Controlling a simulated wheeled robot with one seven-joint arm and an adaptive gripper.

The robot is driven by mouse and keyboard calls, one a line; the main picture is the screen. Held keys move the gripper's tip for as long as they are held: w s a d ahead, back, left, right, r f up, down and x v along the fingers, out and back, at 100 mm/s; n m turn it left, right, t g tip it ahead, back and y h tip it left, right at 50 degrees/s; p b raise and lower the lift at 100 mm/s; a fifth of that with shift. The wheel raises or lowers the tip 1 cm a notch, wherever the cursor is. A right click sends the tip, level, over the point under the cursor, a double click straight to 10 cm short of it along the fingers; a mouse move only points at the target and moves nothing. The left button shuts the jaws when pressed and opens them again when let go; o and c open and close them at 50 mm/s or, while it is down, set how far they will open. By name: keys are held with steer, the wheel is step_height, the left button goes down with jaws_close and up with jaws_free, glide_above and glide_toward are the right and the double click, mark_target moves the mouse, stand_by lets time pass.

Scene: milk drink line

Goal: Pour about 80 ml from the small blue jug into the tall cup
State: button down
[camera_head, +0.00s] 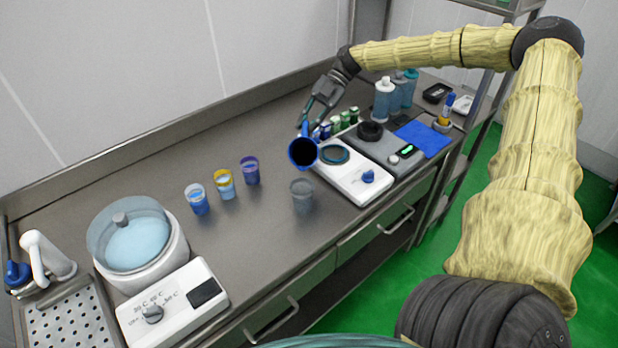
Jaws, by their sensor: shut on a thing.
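The small blue jug (292,148) is held in the air above the worktop, its dark round mouth turned toward the camera, so it is tilted. My gripper (306,122) is shut on the jug's blue handle at its upper side. The tall cup (302,198), a grey see-through cup, stands upright on the worktop just below the jug in the picture, apart from it. I see no stream between jug and cup. The level inside the jug is hidden in the dark, and I cannot tell how much is in the cup.
A white device with a blue knob (368,177) is close on the right. A round water bath (140,245) stands at left. The worktop's back middle is clear.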

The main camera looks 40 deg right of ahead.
mark_target(306, 121)
steer(key=shift+s+a+r+t+h+p, duration=0.1)
steer(key=shift+r+t+h+p, duration=0.2)
steer(key=shift+r+p, duration=0.2)
steer(key=shift+s+r+p, duration=0.15)
steer(key=shift+r+p, duration=0.1)
steer(key=shift+p, duration=0.55)
steer(key=shift+s+a+r+n+t+h+p, duration=0.15)
steer(key=shift+a+r+n+t+h+p, duration=0.15)
steer(key=shift+r+h+p, duration=0.3)
steer(key=shift+s+a, duration=0.1)
steer(key=shift+s+a+p, duration=0.1)
steer(key=shift+p, duration=0.2)
steer(key=shift+s, duration=0.1)
steer(key=shift+s+a+r+t+h+p, duration=0.15)
steer(key=shift+r+t+h+p, duration=0.15)
steer(key=shift+p, duration=0.35)
steer(key=shift+s+r+p, duration=0.1)
steer(key=shift+r+p, duration=0.1)
steer(key=shift+p, duration=0.15)
